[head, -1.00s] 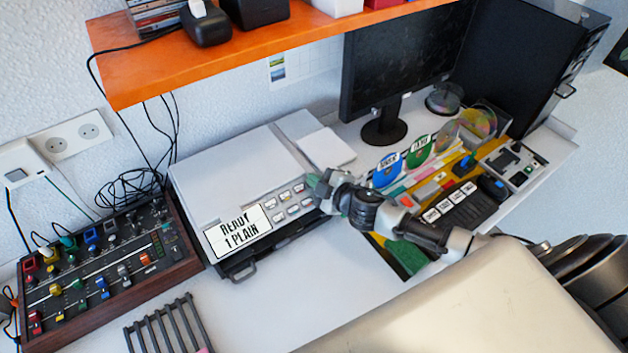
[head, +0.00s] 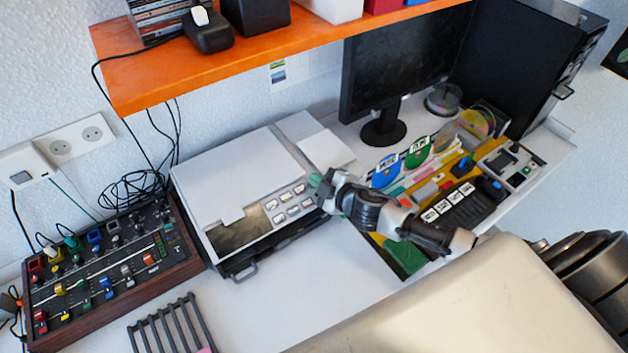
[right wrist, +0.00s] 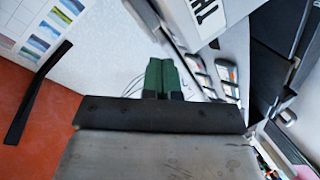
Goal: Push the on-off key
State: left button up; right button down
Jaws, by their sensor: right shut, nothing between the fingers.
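The white printer (head: 235,160) stands on the desk with a panel of several small labelled keys (head: 282,205) on its front. Their lettering is too small to read, so I cannot tell which is the on-off key. The printer's display (head: 238,232) is dark and blank. My right gripper (head: 315,181) is shut and empty, its green tips close to the upper right end of the key panel; I cannot tell if they touch a key. In the right wrist view the green fingers (right wrist: 162,77) lie together, with labelled keys (right wrist: 229,78) to their right. My left gripper is out of view.
A mixer (head: 105,265) with coloured knobs stands left of the printer. An orange shelf (head: 240,55) hangs above. A monitor (head: 395,70) and an organiser with discs and a keypad (head: 447,205) are at the right.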

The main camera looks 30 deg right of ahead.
notch_tip(320, 180, up, 5)
jog(key=s+p, duration=0.3)
jog(key=p, duration=0.2)
jog(key=shift+d+r, duration=0.15)
dwell(0.3)
